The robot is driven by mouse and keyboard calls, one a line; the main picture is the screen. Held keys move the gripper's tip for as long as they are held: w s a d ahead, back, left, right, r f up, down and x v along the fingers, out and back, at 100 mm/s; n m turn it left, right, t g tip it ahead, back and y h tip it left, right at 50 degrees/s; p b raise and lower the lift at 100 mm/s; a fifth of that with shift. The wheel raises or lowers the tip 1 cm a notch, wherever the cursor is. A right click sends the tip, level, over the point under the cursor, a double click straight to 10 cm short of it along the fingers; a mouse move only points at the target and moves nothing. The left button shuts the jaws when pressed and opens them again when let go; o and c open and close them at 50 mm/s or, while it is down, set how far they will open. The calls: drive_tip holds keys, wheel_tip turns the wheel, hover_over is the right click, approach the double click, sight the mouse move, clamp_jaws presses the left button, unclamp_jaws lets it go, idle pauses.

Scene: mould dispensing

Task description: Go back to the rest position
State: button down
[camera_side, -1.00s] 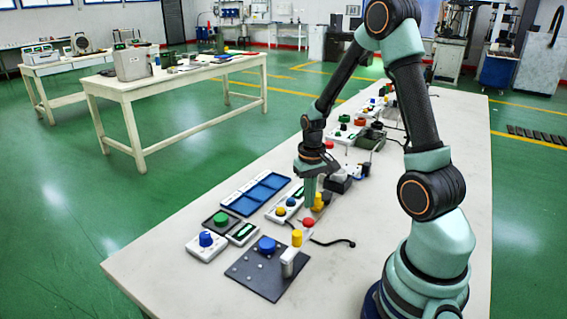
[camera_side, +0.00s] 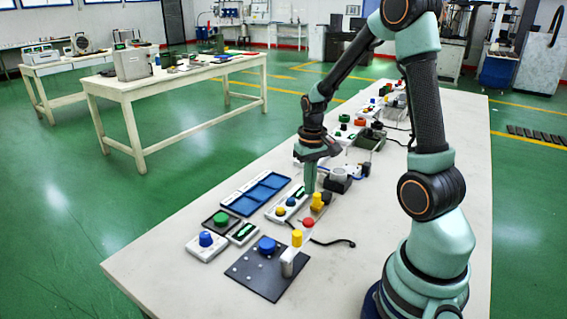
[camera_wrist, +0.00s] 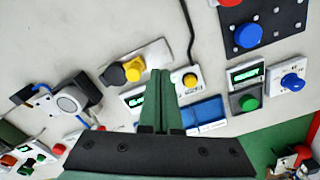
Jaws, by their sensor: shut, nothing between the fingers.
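My gripper (camera_side: 310,180) is shut and empty, its fingers pointing down above the near half of the long table. In the wrist view the shut green fingers (camera_wrist: 160,82) cover part of that panel and part of the blue tray (camera_wrist: 208,112). I cannot tell the exact gap between the tips and the things below.
A dark plate (camera_side: 262,275) with a blue knob and a red-and-yellow post stands at the near end. A blue-knob box (camera_side: 205,247) and a green-button box (camera_side: 220,222) lie left. Several devices line the table's far part. The table's (camera_side: 400,130) right strip is mostly clear.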

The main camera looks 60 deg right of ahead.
drive_tip(key=s+a+r+n+t, duration=0.3)
drive_tip(key=a+r+n+t, duration=0.2)
drive_tip(key=a+r, duration=1.1)
drive_tip(key=shift+a+n+t, duration=0.3)
drive_tip(key=shift+a+n, duration=0.2)
drive_tip(key=shift+a, duration=0.4)
